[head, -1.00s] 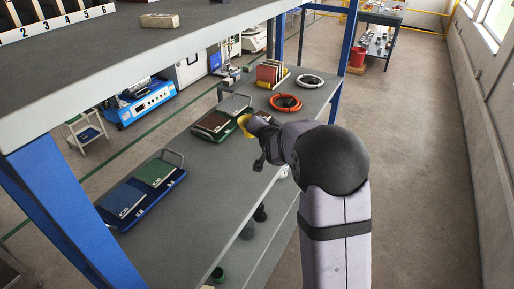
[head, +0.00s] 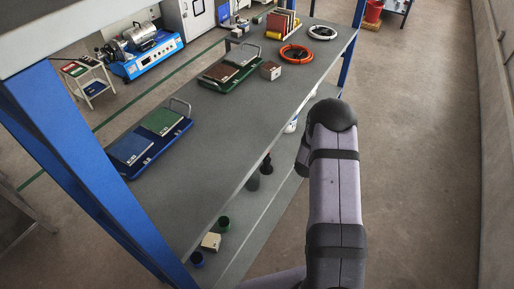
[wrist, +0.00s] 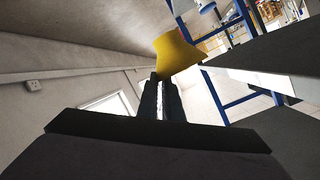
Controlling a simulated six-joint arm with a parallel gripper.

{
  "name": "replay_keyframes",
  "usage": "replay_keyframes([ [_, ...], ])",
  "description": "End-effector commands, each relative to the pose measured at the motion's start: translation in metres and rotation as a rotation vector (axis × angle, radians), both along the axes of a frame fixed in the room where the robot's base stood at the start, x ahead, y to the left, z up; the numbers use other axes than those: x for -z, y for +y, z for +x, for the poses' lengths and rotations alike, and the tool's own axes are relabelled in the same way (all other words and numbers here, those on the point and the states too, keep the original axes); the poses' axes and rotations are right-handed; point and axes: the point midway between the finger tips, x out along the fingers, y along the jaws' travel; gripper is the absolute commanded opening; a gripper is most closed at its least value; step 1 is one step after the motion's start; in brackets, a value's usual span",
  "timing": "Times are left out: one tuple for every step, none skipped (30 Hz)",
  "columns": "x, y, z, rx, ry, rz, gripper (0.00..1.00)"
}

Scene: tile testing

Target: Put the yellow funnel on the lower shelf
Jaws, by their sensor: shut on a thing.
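The yellow funnel (wrist: 177,56) is at the tips of my gripper (wrist: 160,80) in the wrist view. My gripper is shut on it and holds it in the air, apart from the shelf edge at the right of that view. The head view shows neither the funnel nor the gripper fingers; only arm links of mine show at its right and bottom. The lower shelf (head: 262,222) runs under the wide grey shelf (head: 215,130) and shows as a narrow strip along its right side.
The shelf above bears trays of tiles (head: 150,137) and an orange ring (head: 297,54). A blue post (head: 75,150) stands at left.

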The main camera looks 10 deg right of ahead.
Motion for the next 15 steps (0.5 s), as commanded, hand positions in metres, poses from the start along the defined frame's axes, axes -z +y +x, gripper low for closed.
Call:
replay_keyframes([
  [0.033,0.006,-0.014,0.031,0.008,0.002,0.0],
  [0.045,0.008,-0.022,0.055,0.009,0.001,0.0],
  [0.061,0.011,-0.033,0.085,0.009,0.0,0.0],
  [0.073,0.014,-0.042,0.11,0.009,0.0,0.0],
  [0.084,0.016,-0.05,0.135,0.008,0.0,0.0],
  [0.099,0.019,-0.062,0.169,0.008,-0.002,0.0],
  [0.11,0.022,-0.071,0.195,0.007,-0.001,0.0],
  [0.12,0.025,-0.079,0.221,0.008,-0.002,0.0],
  [0.132,0.029,-0.089,0.253,0.005,-0.003,0.0],
  [0.142,0.031,-0.098,0.277,0.006,-0.004,0.0],
  [0.149,0.034,-0.105,0.299,0.004,-0.003,0.0],
  [0.16,0.038,-0.115,0.327,0.004,-0.005,0.0],
  [0.167,0.041,-0.12,0.344,0.002,-0.003,0.0],
  [0.174,0.044,-0.127,0.362,0.003,-0.004,0.0],
  [0.183,0.048,-0.134,0.38,0.002,-0.003,0.0],
])
